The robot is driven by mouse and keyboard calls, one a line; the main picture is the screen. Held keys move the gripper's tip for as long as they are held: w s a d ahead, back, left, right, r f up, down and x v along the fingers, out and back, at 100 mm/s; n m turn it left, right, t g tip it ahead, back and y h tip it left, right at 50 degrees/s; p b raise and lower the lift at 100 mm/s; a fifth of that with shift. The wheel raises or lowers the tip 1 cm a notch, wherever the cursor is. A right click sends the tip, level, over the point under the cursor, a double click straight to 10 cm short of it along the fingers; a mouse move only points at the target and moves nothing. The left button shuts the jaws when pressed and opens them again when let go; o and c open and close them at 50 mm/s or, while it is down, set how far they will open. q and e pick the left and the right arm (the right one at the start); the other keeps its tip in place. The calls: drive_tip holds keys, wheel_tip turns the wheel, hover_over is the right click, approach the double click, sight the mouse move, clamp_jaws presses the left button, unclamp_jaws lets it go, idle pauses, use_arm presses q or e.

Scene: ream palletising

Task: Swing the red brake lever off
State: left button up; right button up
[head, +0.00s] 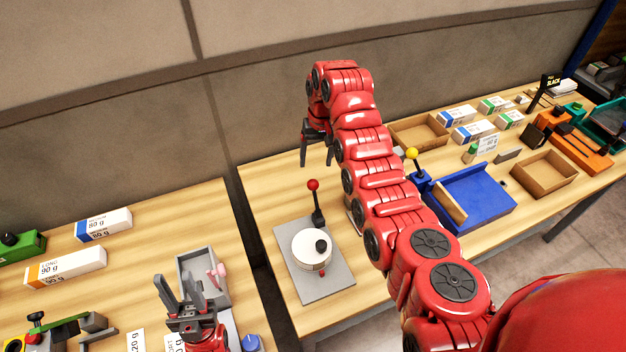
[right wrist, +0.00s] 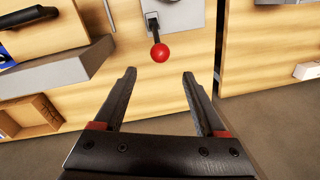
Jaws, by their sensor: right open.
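A grey tray (head: 183,262) with a pink object sits near my left gripper. Paper reams (head: 66,267) lie on the left table. A blue fixture (head: 480,205) with a yellow-knobbed lever (head: 412,154) and wooden trays (head: 543,177) stand to the right. A gap separates the two tables.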

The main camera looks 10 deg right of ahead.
sight(314, 180)
drive_tip(key=f+p, duration=0.1)
drive_tip(key=f, duration=0.3)
drive_tip(key=f+p, duration=0.1)
drive_tip(key=f, duration=0.1)
drive_tip(key=shift+s+a+f+p, duration=0.25)
drive_tip(key=shift+a+f+p, duration=0.05)
drive_tip(key=shift+f, duration=0.1)
drive_tip(key=shift+w+a+f+p, duration=0.15)
drive_tip(key=shift+f+p, duration=0.15)
drive_tip(key=shift+f, duration=0.7)
clamp_jaws()
